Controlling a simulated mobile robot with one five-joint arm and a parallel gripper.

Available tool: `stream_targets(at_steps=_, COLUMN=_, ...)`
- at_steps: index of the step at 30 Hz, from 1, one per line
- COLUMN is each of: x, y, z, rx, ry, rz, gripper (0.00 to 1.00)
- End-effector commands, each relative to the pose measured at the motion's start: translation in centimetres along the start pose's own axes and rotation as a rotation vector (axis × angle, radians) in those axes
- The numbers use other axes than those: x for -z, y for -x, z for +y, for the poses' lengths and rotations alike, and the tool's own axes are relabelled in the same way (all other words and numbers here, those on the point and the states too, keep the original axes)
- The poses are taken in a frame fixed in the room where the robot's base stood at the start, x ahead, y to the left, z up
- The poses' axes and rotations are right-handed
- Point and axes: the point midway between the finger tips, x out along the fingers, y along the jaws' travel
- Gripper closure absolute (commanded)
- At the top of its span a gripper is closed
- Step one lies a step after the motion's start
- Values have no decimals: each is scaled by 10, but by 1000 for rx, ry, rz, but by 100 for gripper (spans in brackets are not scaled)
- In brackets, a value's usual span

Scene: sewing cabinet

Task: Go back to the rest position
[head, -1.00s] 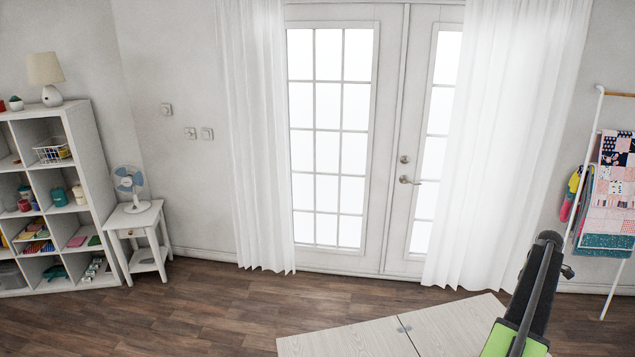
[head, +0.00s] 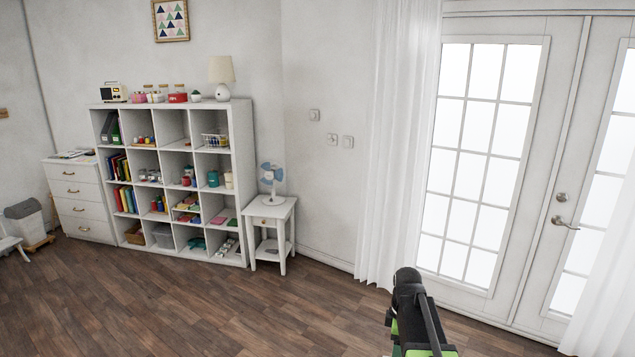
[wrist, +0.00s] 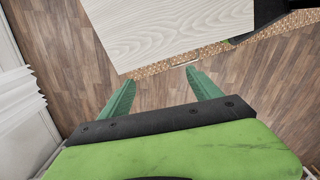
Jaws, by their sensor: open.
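My gripper (wrist: 158,88) shows in the wrist view with its two green fingers spread apart and nothing between them. It points down over the wood floor, close to the edge of a pale wood-grain tabletop (wrist: 165,30). In the head view, part of my arm (head: 412,310) shows at the bottom, black and green, in front of the floor and the white curtain. The fingertips are hidden in the head view.
White cube shelves (head: 240,180) stand by the back wall, with a small side table (head: 270,211) holding a fan (head: 271,178) beside them. Glass doors (head: 485,150) and a curtain (head: 395,140) are at the right. The wood floor (head: 190,305) in front is clear.

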Motion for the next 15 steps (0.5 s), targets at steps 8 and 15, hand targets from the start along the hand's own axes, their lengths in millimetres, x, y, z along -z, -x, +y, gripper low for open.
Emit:
stream_targets(at_steps=8, x=60, y=-12, z=-127, rx=-1, ry=-600, rz=-1, gripper=27)
stream_targets(at_steps=15, x=54, y=-11, z=-138, rx=0, ry=-1120, rz=0, gripper=27)
